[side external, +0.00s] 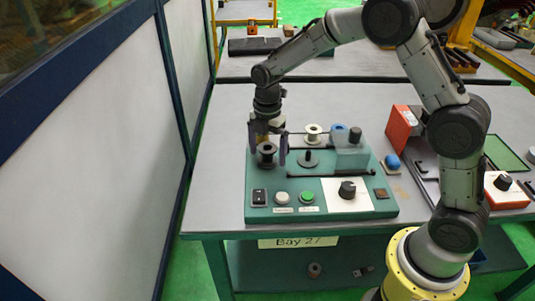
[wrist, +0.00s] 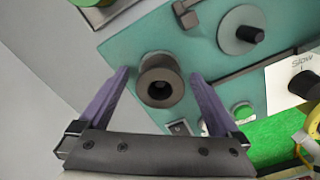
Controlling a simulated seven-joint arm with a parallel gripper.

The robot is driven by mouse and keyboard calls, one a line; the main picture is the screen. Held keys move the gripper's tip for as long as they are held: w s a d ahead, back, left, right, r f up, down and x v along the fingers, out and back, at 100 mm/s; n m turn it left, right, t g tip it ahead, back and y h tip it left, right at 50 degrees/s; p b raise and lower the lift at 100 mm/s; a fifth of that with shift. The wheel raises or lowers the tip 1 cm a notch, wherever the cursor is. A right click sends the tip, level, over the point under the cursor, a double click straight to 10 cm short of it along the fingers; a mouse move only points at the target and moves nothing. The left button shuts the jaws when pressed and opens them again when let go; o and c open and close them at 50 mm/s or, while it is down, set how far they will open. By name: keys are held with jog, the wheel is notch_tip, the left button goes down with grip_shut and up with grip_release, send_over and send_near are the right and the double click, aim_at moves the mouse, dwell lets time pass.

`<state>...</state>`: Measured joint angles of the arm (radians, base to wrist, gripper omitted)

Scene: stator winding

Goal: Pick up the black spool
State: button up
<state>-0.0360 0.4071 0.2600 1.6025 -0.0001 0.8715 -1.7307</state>
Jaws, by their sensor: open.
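The black spool (side external: 266,154) sits upright at the left side of the green machine base in the side external view. In the wrist view the black spool (wrist: 160,80) shows from above with a dark hole in its middle. My gripper (side external: 268,158) is down over the spool. In the wrist view my gripper (wrist: 160,85) is open, with one purple finger on each side of the spool and a visible gap on both sides. Whether the fingertips are level with the spool is hard to tell.
The green machine base (side external: 235,205) carries a grey peg disc (side external: 308,159), a white spool (side external: 313,133), a blue spool (side external: 339,133), a translucent block (side external: 352,155), buttons and a dial knob (side external: 347,189). An orange box (side external: 400,130) stands right. The table's left strip is clear.

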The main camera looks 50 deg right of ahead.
jog(key=c, duration=1.5)
jog(key=shift+o, duration=0.2)
jog(key=shift+r, duration=0.1)
